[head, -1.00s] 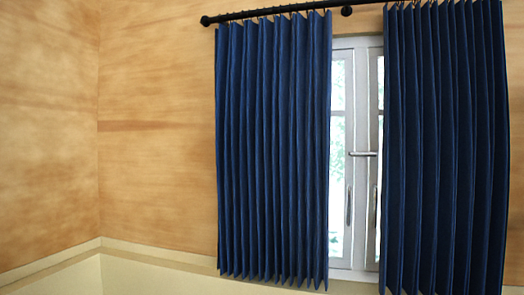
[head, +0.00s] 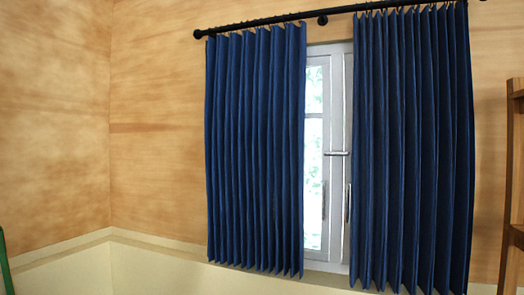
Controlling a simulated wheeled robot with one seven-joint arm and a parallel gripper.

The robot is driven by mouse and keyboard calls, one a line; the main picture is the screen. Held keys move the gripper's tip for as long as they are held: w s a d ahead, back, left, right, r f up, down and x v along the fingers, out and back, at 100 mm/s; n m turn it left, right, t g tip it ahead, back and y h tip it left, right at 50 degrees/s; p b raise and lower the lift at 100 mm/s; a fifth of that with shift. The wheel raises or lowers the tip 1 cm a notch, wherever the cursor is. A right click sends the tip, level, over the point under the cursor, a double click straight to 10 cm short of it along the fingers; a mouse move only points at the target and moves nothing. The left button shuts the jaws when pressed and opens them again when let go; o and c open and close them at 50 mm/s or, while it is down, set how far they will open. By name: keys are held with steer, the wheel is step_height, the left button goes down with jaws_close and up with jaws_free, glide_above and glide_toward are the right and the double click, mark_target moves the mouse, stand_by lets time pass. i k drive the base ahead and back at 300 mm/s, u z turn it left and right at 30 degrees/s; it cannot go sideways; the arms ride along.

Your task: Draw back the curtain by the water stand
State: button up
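Two pleated dark blue curtains hang from a black rod (head: 270,20) in the head view. The left curtain (head: 254,150) covers the left part of the window, and the right curtain (head: 412,150) covers the right part. A gap between them shows the white-framed window (head: 327,160) with its handles. No water stand can be made out for certain, so I cannot tell which curtain is by it. My gripper is not in view.
A brown wooden shelf or rack (head: 514,190) stands at the right edge. A thin green thing (head: 5,262) shows at the lower left edge. Plywood walls (head: 160,110) with a cream lower band fill the left. The floor is out of view.

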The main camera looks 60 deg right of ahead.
mark_target(297, 61)
steer(key=u, duration=0.05)
steer(key=k, duration=1)
steer(key=z, duration=1.9)
steer(key=i, duration=0.5)
steer(key=k, duration=0.5)
steer(key=u, duration=0.75)
steer(key=i, duration=0.4)
steer(key=z, duration=0.05)
